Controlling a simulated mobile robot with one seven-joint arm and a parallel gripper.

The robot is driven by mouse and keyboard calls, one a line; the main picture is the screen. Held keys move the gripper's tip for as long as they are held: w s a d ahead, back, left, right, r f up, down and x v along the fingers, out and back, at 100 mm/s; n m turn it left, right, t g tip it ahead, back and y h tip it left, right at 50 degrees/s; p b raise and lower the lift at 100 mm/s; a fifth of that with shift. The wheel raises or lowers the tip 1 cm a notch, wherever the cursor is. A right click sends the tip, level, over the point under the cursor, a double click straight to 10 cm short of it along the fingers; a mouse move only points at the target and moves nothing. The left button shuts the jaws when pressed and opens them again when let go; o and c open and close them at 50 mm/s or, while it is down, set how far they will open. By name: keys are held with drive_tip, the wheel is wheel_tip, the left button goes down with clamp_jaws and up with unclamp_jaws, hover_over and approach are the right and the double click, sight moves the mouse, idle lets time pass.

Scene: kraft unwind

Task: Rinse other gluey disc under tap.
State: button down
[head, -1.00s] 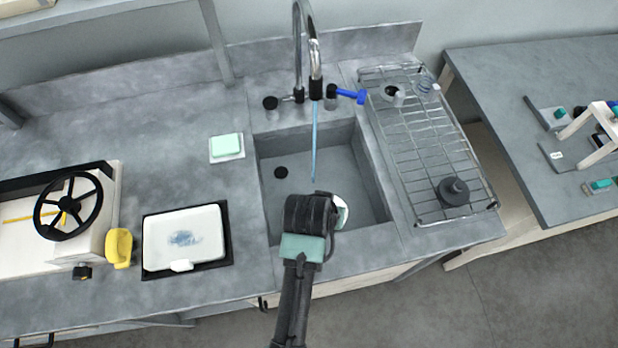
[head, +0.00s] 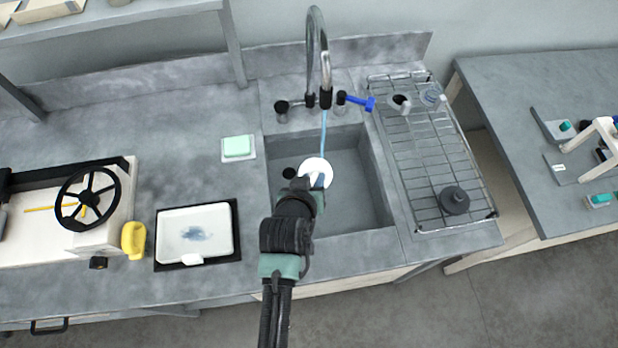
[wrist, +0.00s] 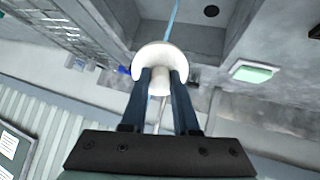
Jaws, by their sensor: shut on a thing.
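My gripper (head: 317,181) is over the sink (head: 355,195), shut on a white round disc (head: 316,168). In the wrist view the disc (wrist: 152,52) faces away from me, and its short stem sits between my two dark fingers (wrist: 162,82). The tap (head: 325,75) is running, and a thin blue stream (head: 323,135) comes down to the disc's upper edge in the head view. The stream (wrist: 173,18) also shows beyond the disc in the wrist view. I cannot tell how squarely water strikes it, and I see no glue on the visible part.
A wire rack (head: 425,150) right of the sink holds a dark disc-shaped piece (head: 454,200) and small items. A blue lever (head: 356,102) sticks out beside the tap. Left of the sink are a green soap block (head: 237,146) and a white tray (head: 215,222).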

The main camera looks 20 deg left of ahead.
drive_tip(key=w+a+f+b, duration=0.1)
drive_tip(key=w+f+b, duration=0.1)
drive_tip(key=w+b, duration=0.4)
drive_tip(key=shift+w+a, duration=0.3)
drive_tip(key=shift+w, duration=1.8)
drive_tip(key=shift+d+r, duration=0.1)
drive_tip(key=shift+w+d, duration=0.1)
drive_tip(key=shift+d, duration=0.45)
drive_tip(key=shift+a, duration=0.15)
drive_tip(key=shift+a, duration=0.5)
